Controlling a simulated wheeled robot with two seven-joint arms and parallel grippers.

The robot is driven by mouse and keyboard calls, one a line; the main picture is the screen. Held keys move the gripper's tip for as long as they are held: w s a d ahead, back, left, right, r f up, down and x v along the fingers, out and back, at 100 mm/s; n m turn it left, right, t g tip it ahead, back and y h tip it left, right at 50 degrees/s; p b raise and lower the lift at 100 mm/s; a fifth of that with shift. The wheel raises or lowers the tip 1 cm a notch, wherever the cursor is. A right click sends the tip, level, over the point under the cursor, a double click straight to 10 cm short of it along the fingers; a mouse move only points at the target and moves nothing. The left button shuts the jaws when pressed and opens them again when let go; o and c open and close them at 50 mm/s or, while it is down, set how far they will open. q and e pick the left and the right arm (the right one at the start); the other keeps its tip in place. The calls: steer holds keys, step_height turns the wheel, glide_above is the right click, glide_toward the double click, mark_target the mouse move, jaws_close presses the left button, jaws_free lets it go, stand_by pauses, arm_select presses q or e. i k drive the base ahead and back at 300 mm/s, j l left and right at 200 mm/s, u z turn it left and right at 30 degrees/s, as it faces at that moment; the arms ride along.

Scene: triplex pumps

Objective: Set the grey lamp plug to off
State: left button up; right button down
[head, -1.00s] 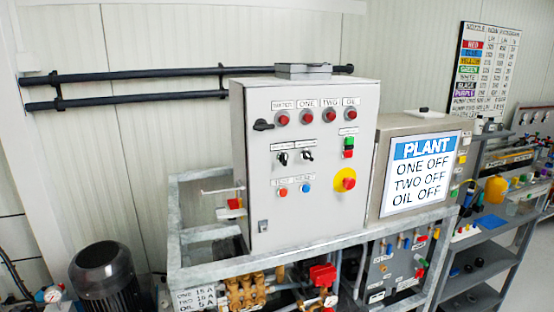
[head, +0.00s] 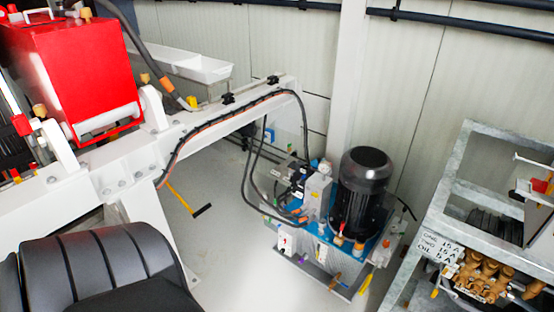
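I cannot make out a grey lamp plug in the head view; nothing there can be surely told as it. A hydraulic unit (head: 335,225) with a black motor (head: 364,185) stands on the floor by the wall. Small coloured fittings and hoses sit on it, too small to tell apart. Neither of my grippers is in view.
A white beam machine (head: 120,165) with a red box (head: 72,70) fills the left. A black ribbed shape (head: 95,262), like a seat, is at the bottom left. A white trough (head: 185,66) stands behind. Grey floor (head: 225,240) lies open between the beam and the hydraulic unit.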

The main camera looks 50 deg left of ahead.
mark_target(299, 163)
steer(key=u, duration=1.2)
